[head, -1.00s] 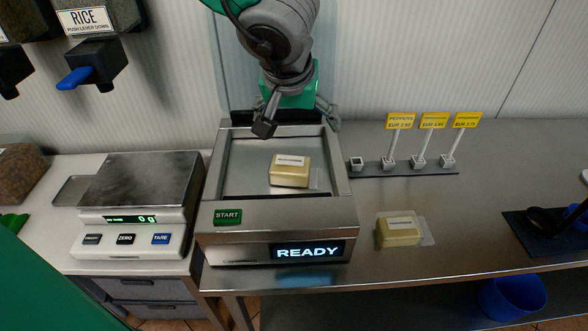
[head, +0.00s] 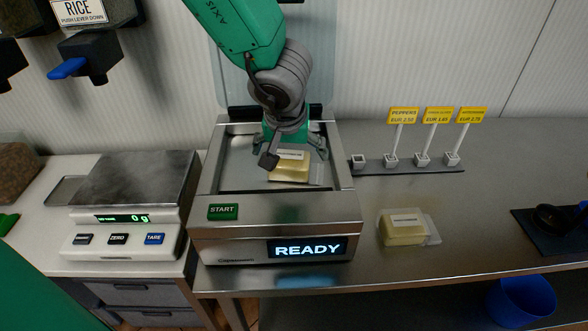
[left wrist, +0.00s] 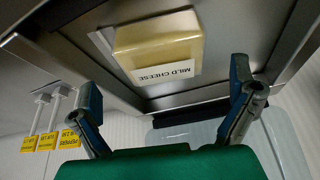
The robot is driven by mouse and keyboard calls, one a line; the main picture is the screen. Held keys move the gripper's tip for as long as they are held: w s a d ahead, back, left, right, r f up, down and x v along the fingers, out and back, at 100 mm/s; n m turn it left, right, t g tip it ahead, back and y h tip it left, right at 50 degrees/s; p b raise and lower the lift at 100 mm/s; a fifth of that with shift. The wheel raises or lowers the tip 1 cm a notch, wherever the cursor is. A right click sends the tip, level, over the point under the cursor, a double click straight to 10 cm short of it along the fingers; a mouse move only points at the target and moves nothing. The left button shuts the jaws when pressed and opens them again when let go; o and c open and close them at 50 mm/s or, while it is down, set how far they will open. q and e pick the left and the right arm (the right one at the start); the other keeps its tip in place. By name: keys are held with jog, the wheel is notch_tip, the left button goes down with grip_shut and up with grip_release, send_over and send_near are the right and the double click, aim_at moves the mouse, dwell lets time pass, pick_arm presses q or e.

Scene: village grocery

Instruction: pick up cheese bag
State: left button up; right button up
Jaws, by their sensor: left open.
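A cheese bag (head: 289,168), a pale yellow block in clear wrap with a white label, lies in the recessed tray of the sealing machine (head: 275,228). In the left wrist view the cheese bag (left wrist: 160,45) shows its label, "MILD CHEESE". My left gripper (head: 293,150) is over the back of the tray, with its fingers on either side of the bag's far end. It is open and empty; in the left wrist view its two fingers (left wrist: 170,105) are spread wide, apart from the bag. A second cheese bag (head: 403,227) lies on the steel counter to the right. My right gripper is not in view.
A scale (head: 135,205) reading 0 g stands left of the machine. A rack with yellow price signs (head: 403,116) stands behind the second bag. A dark mat with a black bowl (head: 552,218) lies at the far right. The counter between is clear.

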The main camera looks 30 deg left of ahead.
pick_arm(q)
jog(key=shift+x, duration=0.8)
jog(key=shift+w+a+f, duration=0.1)
jog(key=shift+a+f, duration=0.1)
jog(key=shift+a, duration=0.2)
jog(key=shift+c, duration=0.8)
jog(key=c, duration=1.1)
jog(key=shift+d+r, duration=0.15)
jog(key=shift+d, duration=0.05)
jog(key=shift+c, duration=0.8)
